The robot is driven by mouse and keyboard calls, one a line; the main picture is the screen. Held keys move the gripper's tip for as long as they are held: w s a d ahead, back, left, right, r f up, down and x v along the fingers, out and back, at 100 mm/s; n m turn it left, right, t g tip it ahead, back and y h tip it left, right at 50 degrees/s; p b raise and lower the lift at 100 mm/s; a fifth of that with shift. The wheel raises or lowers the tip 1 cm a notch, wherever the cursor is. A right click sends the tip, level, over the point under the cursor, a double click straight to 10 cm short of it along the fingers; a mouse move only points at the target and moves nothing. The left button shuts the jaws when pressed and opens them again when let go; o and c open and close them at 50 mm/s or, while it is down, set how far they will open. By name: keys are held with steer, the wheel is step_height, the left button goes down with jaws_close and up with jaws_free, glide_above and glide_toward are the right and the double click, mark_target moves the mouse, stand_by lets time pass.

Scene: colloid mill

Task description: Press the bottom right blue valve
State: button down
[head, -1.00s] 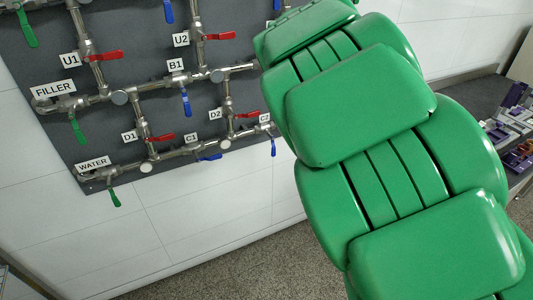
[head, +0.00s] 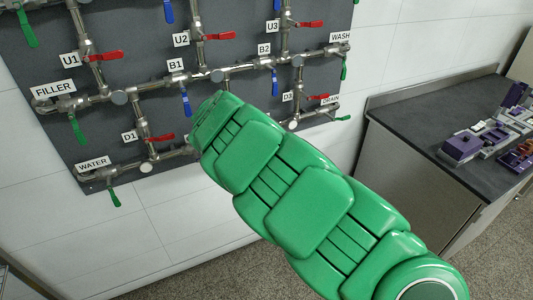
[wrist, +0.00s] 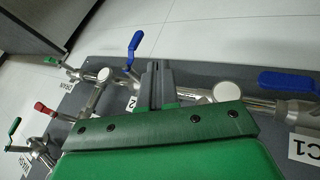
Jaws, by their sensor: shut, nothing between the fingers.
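The bottom right blue valve, labelled C2, shows in the wrist view as a blue handle (wrist: 135,46) on the lower pipe, pointing up in that picture. My gripper (wrist: 158,72) is shut and empty. Its fingertips appear just right of this handle, close to the pipe; I cannot tell whether they touch anything. The C2 label (wrist: 131,103) is partly covered by my gripper. In the head view my green arm hides both C2 and my gripper.
In the wrist view, the C1 blue handle (wrist: 288,80) is at right, and a red handle (wrist: 43,108) and the green drain handle (wrist: 50,61) are at left. The head view shows the grey valve panel (head: 100,130) and a dark counter (head: 420,115) at right.

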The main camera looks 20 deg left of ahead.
steer(key=shift+s+a+f, duration=0.1)
steer(key=shift+a+f, duration=0.2)
steer(key=shift+f, duration=0.05)
steer(key=w+d+f, duration=0.3)
steer(key=w+f, duration=0.5)
steer(key=shift+w+d+f, duration=0.15)
steer(key=shift+w+d, duration=0.1)
steer(key=shift+w, duration=0.1)
stand_by(0.7)
